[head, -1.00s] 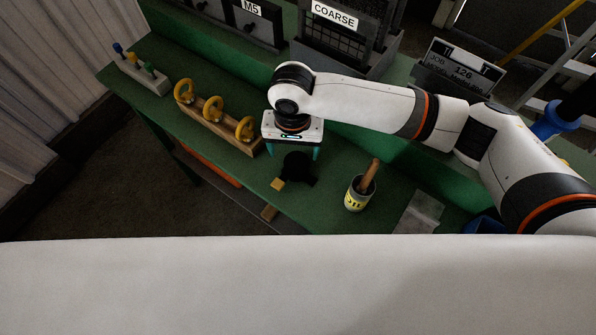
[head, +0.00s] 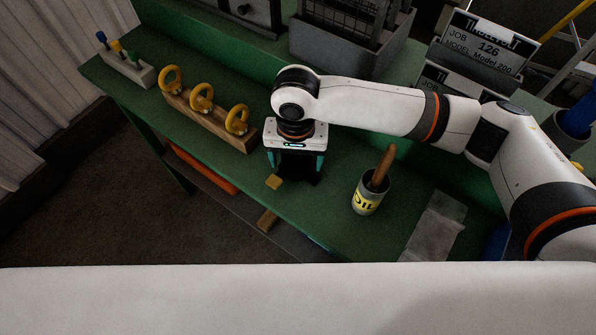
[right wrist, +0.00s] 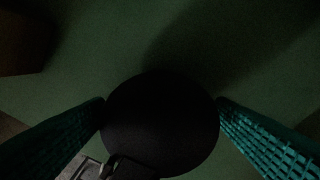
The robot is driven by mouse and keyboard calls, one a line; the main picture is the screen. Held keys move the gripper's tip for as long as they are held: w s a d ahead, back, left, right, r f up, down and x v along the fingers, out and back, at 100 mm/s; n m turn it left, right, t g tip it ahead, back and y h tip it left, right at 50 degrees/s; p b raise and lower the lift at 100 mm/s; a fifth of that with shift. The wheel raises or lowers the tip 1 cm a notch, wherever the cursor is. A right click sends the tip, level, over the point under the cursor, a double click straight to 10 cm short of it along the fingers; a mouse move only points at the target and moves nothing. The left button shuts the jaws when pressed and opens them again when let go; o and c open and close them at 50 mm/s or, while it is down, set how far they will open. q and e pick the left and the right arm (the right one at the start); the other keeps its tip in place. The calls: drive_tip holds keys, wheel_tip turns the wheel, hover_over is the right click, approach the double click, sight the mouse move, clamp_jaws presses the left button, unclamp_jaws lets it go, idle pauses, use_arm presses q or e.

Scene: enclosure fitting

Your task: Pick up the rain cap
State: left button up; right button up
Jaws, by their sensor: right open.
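The rain cap, a dark black round piece (head: 298,164), sits on the green bench below my right gripper (head: 294,168). In the right wrist view the cap (right wrist: 160,125) shows as a black disc between the two teal fingers. The fingers stand open on either side of it, with their tips close to its left and right edges. I cannot tell whether they touch it. The cap's lower part is hidden or too dark to see. My left gripper is not in view.
A small tan block (head: 274,182) lies beside the cap. A wooden rack with yellow rings (head: 212,120) stands to the left. A grey cloth or sheet (head: 435,225) lies at the right.

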drive_tip(key=shift+f, duration=0.45)
drive_tip(key=shift+r, duration=0.1)
drive_tip(key=c, duration=1.2)
drive_tip(key=shift+r, duration=0.1)
